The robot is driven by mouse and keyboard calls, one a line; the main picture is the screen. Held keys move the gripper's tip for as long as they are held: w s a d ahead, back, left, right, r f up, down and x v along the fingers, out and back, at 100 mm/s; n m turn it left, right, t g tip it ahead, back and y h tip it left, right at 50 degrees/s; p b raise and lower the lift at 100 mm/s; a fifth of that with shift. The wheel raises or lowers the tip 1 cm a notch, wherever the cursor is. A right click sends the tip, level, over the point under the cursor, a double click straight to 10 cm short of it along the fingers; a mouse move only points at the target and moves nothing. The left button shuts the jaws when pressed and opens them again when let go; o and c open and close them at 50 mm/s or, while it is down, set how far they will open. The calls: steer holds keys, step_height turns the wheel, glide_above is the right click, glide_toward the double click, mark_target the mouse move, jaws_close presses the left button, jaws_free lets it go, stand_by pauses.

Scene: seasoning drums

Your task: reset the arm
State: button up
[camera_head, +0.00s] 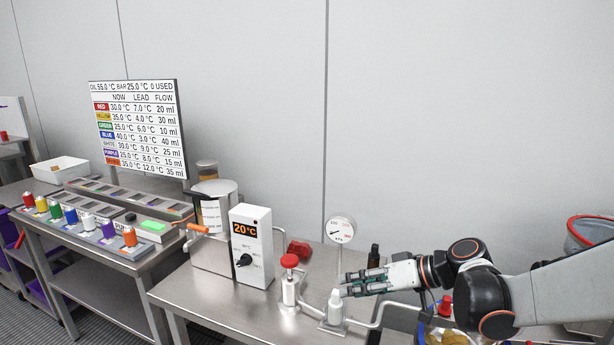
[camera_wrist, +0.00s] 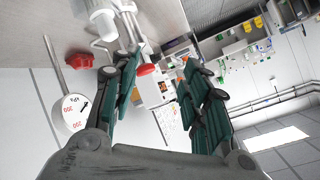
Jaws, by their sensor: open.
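My arm reaches in from the right in the head view, and my gripper (camera_head: 347,286) points left above the steel table (camera_head: 215,312). The fingers are apart with nothing held between them; the wrist view shows my gripper (camera_wrist: 160,75) with a clear gap. A red-topped valve (camera_head: 290,278) stands left of the fingertips.
A dial gauge (camera_head: 341,232) rises behind the gripper. A control box reading 20°C (camera_head: 251,246) and a steel tank (camera_head: 212,245) stand further left. Colored drums line the left bench (camera_head: 130,265). A red-rimmed bin (camera_head: 590,233) is at right. The space above the table is free.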

steer(key=s+d+m+t+h, duration=0.1)
steer(key=s+d+h, duration=0.3)
steer(key=s, duration=0.6)
steer(key=s+d+m+t+h+b, duration=0.1)
steer(key=s+d+m+h, duration=0.3)
steer(key=s, duration=0.7)
steer(key=d+h, duration=0.1)
steer(key=h, duration=0.1)
steer(key=shift+s+r+h+b, duration=0.3)
steer(key=shift+r, duration=0.1)
steer(key=shift+c, duration=0.7)
